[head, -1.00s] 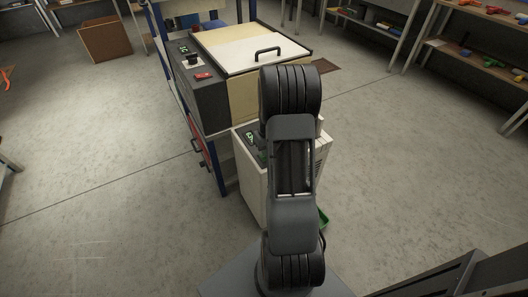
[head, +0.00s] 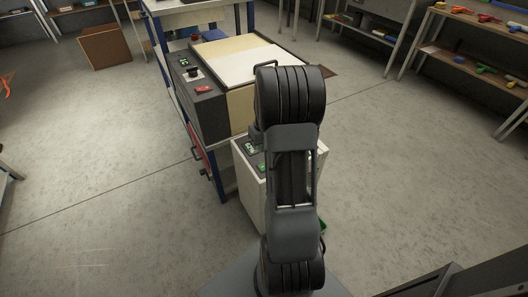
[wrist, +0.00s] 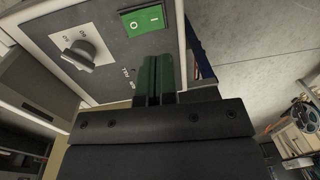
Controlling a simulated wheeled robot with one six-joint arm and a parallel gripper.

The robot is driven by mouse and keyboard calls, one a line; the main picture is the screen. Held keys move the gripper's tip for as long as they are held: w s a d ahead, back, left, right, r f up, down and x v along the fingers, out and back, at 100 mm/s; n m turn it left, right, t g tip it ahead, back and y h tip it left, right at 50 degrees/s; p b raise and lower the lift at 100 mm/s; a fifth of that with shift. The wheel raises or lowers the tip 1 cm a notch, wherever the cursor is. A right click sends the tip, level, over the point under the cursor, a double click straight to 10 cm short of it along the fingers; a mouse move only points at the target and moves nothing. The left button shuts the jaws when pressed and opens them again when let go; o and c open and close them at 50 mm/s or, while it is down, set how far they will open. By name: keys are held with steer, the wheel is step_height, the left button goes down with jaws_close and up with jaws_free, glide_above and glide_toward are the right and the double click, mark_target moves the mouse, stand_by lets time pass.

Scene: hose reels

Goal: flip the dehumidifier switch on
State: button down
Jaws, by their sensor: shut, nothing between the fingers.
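The dehumidifier (head: 249,190) is a white cabinet in the middle of the head view, partly hidden behind my arm. Its dark top panel carries green parts (head: 250,148). In the wrist view, a green rocker switch (wrist: 143,21) marked O and I sits on the grey panel (wrist: 117,67). I cannot tell which side is pressed. A dark rotary knob (wrist: 80,54) on a white plate is left of it. My gripper (wrist: 159,60) is shut and empty, its dark green fingertips just below the switch in the picture. Contact cannot be told. The arm hides most of the gripper in the head view.
A larger machine (head: 198,112) with a cream lid, black handle and red switch (head: 203,90) stands directly behind the dehumidifier. Shelves with small coloured items (head: 475,65) are at the right. The floor on both sides is clear.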

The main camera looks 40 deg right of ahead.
steer(key=shift+a+r+p, duration=0.15)
steer(key=shift+r+p, duration=0.05)
steer(key=shift+r, duration=1)
steer(key=shift+a+r+p, duration=0.1)
steer(key=shift+r+p, duration=0.05)
steer(key=shift+r, duration=1)
steer(key=s+a+r+t+p, duration=0.1)
steer(key=s+a+r+p, duration=0.3)
steer(key=a+r, duration=0.3)
steer(key=s+a+r+n+t+p, duration=0.1)
steer(key=s+a+r+p, duration=0.2)
steer(key=a+r+p, duration=0.3)
steer(key=s+a+r+n+t+p, duration=0.1)
steer(key=s+a+r+p, duration=0.3)
steer(key=a+r, duration=0.5)
step_height(320, 180, up, 4)
steer(key=shift+s+r+h+p, duration=0.15)
steer(key=shift+s+h+p, duration=0.2)
steer(key=shift+p, duration=0.7)
steer(key=shift+a, duration=0.1)
